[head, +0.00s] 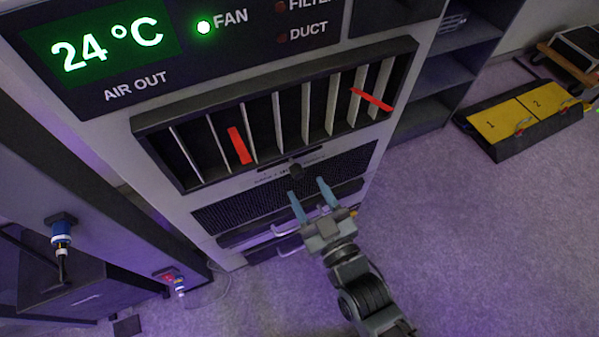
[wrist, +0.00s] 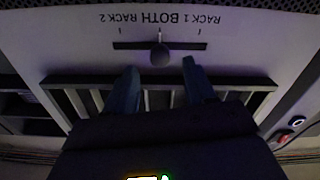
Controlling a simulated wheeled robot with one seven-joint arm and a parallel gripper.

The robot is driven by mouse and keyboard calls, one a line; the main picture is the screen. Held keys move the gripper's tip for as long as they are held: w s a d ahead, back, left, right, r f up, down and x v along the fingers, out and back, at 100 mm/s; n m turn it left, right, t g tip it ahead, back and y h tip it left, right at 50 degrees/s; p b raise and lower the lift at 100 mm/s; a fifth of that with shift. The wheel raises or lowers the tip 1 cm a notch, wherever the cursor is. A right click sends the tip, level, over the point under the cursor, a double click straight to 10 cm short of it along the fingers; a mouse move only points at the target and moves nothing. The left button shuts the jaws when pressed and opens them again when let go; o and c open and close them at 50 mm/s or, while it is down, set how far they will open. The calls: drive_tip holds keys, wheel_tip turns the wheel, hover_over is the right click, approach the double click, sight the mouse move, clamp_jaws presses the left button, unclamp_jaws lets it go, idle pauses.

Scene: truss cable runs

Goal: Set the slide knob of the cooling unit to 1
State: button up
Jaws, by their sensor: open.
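The cooling unit (head: 205,215) is a tall grey cabinet with a green 24 °C display. Its dark slide knob (head: 295,170) sits on a horizontal slot below the vent; it also shows in the wrist view (wrist: 160,55). There the scale is upside down, with RACK 1 at the right, BOTH in the middle and RACK 2 at the left. The knob stands at BOTH. My gripper (head: 306,187) is open and empty, just in front of and slightly below the knob. In the wrist view its fingers flank the knob's position from below, apart from it.
The vent (head: 290,115) above the slot has pale louvres and two red strips. A mesh grille (head: 240,207) and handles (head: 285,229) lie below. Dark shelves (head: 450,80) stand at the right, with a yellow-topped box (head: 515,115) on the floor. Floor at the lower right is clear.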

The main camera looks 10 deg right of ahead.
sight(299, 176)
drive_tip(key=shift+x, duration=2.7)
drive_tip(key=shift+c, duration=0.3)
clamp_jaws()
